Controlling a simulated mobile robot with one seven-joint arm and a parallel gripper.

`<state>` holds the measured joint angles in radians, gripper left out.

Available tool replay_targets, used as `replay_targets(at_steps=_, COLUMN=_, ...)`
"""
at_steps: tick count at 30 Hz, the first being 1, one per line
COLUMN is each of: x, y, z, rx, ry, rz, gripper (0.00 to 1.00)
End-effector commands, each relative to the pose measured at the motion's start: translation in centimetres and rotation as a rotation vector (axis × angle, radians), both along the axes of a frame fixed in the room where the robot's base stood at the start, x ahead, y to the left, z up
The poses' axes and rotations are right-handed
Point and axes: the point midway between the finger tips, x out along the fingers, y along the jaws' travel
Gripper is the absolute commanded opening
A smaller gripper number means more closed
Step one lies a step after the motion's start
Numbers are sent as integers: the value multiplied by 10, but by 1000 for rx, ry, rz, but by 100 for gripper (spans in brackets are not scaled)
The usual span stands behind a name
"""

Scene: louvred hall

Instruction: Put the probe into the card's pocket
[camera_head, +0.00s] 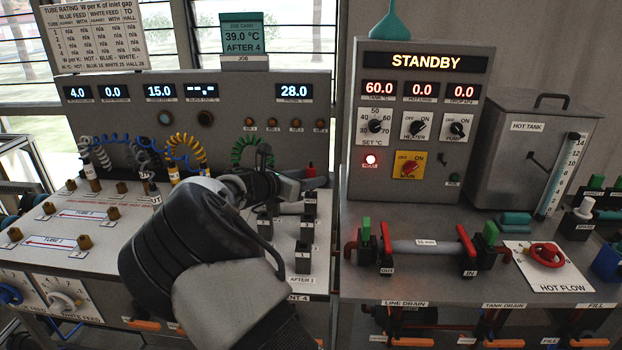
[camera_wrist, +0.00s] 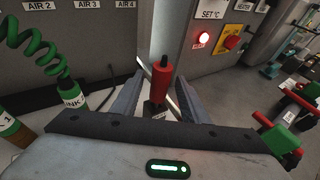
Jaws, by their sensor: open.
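The probe, with a red cylindrical handle (camera_wrist: 161,90) and black top, stands upright between the fingers of my gripper (camera_wrist: 158,100) in the wrist view. The fingers are open, one on each side, with gaps visible. In the head view the probe's red handle (camera_head: 310,171) shows just beyond my gripper (camera_head: 308,184). The green job card (camera_head: 242,38) reads 39.0 °C, AFTER 4. Several black pocket blocks (camera_head: 303,258) stand on the right of the left bench; the nearest label reads AFTER 1. My arm hides part of this area, and the AFTER 4 label is not legible.
A green coiled cable (camera_wrist: 30,45) hangs left of my gripper. The grey control cabinet (camera_head: 420,180), reading STANDBY, stands close on the right. A pipe with red handles (camera_head: 425,247) lies before it. Blue and yellow coils (camera_head: 187,150) rise behind my arm.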

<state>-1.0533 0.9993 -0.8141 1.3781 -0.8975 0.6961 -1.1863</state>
Motion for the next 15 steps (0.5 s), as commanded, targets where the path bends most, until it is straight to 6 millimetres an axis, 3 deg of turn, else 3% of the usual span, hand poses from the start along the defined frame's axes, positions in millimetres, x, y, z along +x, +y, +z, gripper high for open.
replay_targets(at_steps=15, x=7, y=-5, z=-3, rx=0, ry=0, rz=1, gripper=41)
